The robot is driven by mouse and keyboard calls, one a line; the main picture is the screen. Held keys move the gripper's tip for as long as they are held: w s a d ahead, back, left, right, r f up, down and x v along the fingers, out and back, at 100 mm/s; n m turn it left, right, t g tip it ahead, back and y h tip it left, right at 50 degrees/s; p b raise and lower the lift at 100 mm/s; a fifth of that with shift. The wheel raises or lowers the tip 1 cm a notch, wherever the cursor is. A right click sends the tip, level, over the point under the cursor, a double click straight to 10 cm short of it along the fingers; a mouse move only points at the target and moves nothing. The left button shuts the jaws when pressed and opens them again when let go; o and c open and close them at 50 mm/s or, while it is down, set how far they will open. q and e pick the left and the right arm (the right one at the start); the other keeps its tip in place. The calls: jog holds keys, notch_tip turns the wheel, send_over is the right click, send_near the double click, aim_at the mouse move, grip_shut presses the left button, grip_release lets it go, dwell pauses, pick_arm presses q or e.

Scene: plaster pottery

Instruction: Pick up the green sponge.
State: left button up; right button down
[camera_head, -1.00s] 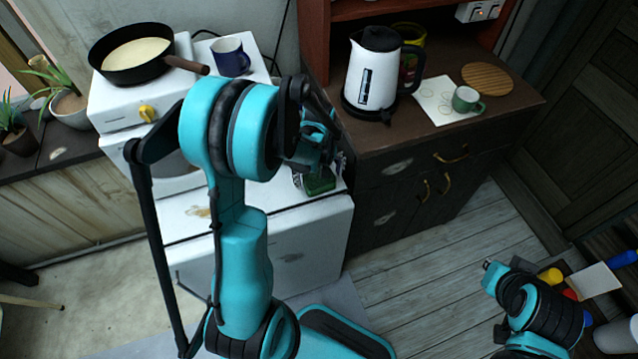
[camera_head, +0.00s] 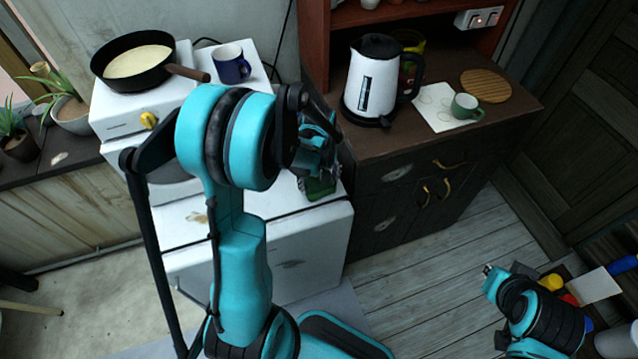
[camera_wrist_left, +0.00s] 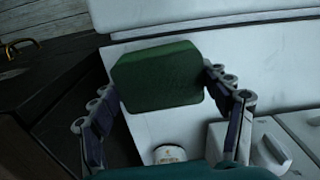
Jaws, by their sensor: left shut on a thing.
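The green sponge (camera_head: 320,188) shows in the head view just below my left gripper (camera_head: 316,178), over the white stove-side surface. In the left wrist view the sponge (camera_wrist_left: 158,78) is a dark green block between the two fingers of my left gripper (camera_wrist_left: 160,84). My left gripper is shut on it, with one finger at each side. Whether the sponge touches the surface below is hard to tell. My right gripper (camera_head: 490,270) is at the lower right of the head view, well away from the sponge; its fingers are too small to read.
A black pan (camera_head: 135,62) and a blue mug (camera_head: 231,66) stand on the white stove (camera_head: 120,118). A white kettle (camera_head: 371,82) and a green mug (camera_head: 466,107) stand on the dark cabinet (camera_head: 440,142) to the right. The wooden floor (camera_head: 410,270) ahead is open.

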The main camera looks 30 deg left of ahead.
pick_arm(q)
notch_tip(320, 180, up, 4)
jog(key=shift+s+d+f+p, duration=0.1)
jog(key=shift+d+f+p, duration=0.1)
jog(key=shift+p, duration=0.4)
jog(key=s+d+r+p, duration=0.3)
jog(key=s+d+r, duration=0.3)
jog(key=s+d, duration=0.2)
jog(key=shift+o, duration=0.2)
